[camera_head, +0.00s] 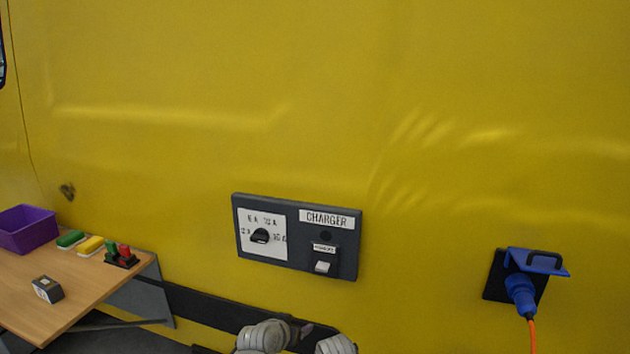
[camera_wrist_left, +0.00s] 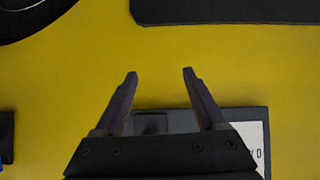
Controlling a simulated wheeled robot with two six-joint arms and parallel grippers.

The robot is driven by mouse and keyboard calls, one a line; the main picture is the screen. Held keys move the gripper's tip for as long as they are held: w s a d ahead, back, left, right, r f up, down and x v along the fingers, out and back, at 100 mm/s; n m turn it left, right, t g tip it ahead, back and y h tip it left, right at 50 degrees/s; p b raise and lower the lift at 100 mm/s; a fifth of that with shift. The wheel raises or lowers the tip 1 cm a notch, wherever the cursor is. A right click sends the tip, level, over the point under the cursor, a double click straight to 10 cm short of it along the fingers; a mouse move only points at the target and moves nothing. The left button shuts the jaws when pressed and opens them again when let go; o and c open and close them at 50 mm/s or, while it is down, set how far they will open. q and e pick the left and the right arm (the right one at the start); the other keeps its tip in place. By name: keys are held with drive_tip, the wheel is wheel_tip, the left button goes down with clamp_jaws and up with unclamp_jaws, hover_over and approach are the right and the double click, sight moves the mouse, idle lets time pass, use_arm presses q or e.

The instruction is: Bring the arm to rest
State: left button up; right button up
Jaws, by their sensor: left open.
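My left arm (camera_head: 265,337) shows at the bottom edge of the head view, low in front of the yellow van side, below the charger panel (camera_head: 297,237). In the left wrist view my left gripper (camera_wrist_left: 160,75) is open, with nothing between its fingers. The fingers stand out against plain yellow bodywork, and part of the charger panel (camera_wrist_left: 255,122) shows behind them at the bottom. I cannot tell how far the fingertips are from the van. My right gripper is not in view.
A blue plug (camera_head: 520,292) with an orange cable (camera_head: 532,335) sits in a lidded socket at the right. At the left, a wooden table (camera_head: 85,290) carries a purple bin (camera_head: 27,229), a small dark box (camera_head: 47,289) and several coloured pieces. A black trim strip (camera_head: 200,307) runs below the panel.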

use_arm(q)
drive_tip(key=s+a+f+n+g+y, duration=0.3)
drive_tip(key=s+a+f+g, duration=0.55)
drive_tip(key=s+a, duration=0.35)
drive_tip(key=s+d+r+m+g+y+p, duration=0.1)
drive_tip(key=s+d+r+m+p, duration=0.2)
drive_tip(key=s+d+r+p, duration=0.3)
drive_tip(key=s+d, duration=0.1)
drive_tip(key=d, duration=0.4)
drive_tip(key=shift+s+r+m+y, duration=0.15)
drive_tip(key=shift+s+m+y, duration=0.05)
drive_tip(key=shift+m+y, duration=0.1)
